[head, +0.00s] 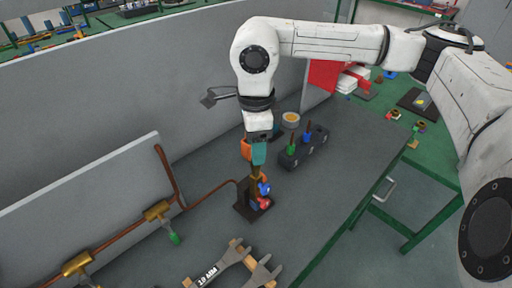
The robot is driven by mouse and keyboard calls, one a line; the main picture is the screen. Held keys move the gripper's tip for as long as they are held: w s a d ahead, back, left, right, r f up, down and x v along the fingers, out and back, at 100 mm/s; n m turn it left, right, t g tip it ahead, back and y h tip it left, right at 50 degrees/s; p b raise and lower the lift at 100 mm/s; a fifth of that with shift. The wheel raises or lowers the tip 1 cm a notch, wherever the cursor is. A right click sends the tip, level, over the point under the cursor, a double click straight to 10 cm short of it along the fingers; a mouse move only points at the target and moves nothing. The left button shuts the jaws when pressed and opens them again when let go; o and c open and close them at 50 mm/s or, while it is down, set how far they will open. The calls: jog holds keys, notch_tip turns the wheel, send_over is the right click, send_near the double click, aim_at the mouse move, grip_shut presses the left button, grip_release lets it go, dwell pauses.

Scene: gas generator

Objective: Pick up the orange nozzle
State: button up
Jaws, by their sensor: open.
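My gripper (256,158) is open and points down above the dark stand with valves (246,211). One jaw side shows orange and the other teal. Just below the fingertips is a small brass-orange piece (256,173) at the top of the stand. I cannot tell for sure that it is the orange nozzle, or whether the fingers touch it. Blue and red parts sit lower on the stand. A dark holder block (314,158) stands to the right, with a green nozzle (291,148) and a blue nozzle (307,135) upright in it.
A copper pipe (209,196) with brass fittings runs from the stand to an upright grey panel (95,202). Wrenches (232,263) lie at the front. The grey tabletop (345,145) is clear at right.

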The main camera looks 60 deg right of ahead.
jog(key=shift+f, duration=0.45)
grip_shut()
